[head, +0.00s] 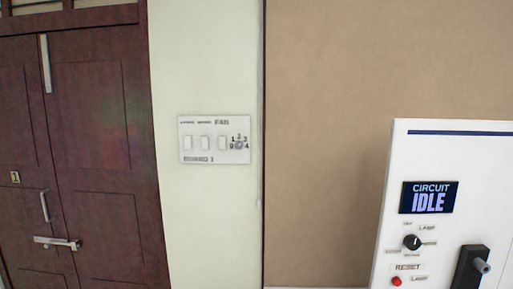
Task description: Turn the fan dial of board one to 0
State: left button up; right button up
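A white switch board (213,158) is fixed to the pale wall, between the dark red doors and the brown panel. Its lower label seems to read as board 1, though it is blurred. It carries a row of three white rocker switches. The small grey fan dial (239,143) is at the board's right end, under a blurred label that looks like FAN, with the numbers 0 to 4 around it. Which number the dial points at is too small to tell. Neither of my grippers is in the head view.
Dark red double doors (90,150) with a metal latch (57,242) are on the left. A white machine panel (465,160) stands at the right, with a display (428,197) reading CIRCUIT IDLE, a black knob (412,242), a red button (396,281) and a black crank (470,268).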

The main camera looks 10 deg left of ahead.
aim_at(239, 144)
jog(key=z, duration=0.75)
jog(key=i, duration=0.95)
jog(key=u, duration=2.55)
